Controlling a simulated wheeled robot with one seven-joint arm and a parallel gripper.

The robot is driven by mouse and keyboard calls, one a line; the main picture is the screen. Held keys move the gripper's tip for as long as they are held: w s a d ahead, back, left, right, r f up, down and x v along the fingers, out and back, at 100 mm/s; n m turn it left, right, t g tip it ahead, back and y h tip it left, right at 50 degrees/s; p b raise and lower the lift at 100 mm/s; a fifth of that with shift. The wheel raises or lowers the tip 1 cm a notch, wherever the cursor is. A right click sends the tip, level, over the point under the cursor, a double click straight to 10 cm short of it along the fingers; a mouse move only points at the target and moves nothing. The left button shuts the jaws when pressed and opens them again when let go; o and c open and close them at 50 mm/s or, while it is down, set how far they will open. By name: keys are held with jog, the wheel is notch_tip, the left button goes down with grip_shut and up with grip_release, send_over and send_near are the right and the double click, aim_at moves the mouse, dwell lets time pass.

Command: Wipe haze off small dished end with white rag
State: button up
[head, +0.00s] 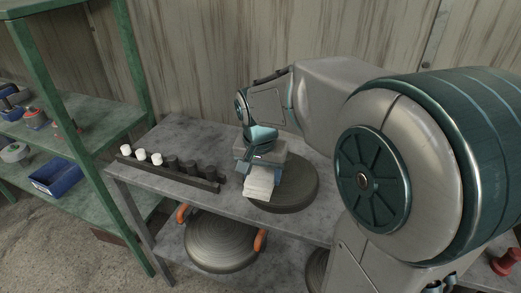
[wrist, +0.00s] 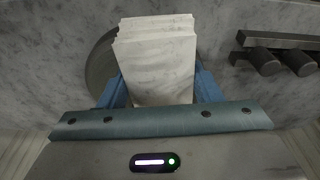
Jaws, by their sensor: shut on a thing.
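The white rag (head: 259,182) is a folded stack of cloth, held by my gripper (head: 259,165). In the wrist view the rag (wrist: 157,60) stands between the two blue fingers of my gripper (wrist: 158,90), with grey smudges on its face. The small dished end (head: 299,188) is a dark round disc on the grey bench top, below and right of the rag. Its edge (wrist: 98,65) shows at the left behind the rag in the wrist view. The rag and gripper hide part of it. I cannot tell whether the rag touches it.
A dark rack (head: 170,172) with white and dark cylinders stands left on the bench (head: 190,135). A larger disc (head: 221,245) with orange clamps sits on the lower shelf. A green shelf unit (head: 140,70) with bins stands at far left.

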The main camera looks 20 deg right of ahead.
jog(key=shift+s+r, duration=0.2)
jog(key=shift+r, duration=0.45)
jog(key=shift+r+p, duration=2.05)
jog(key=shift+r, duration=0.3)
jog(key=shift+w, duration=0.1)
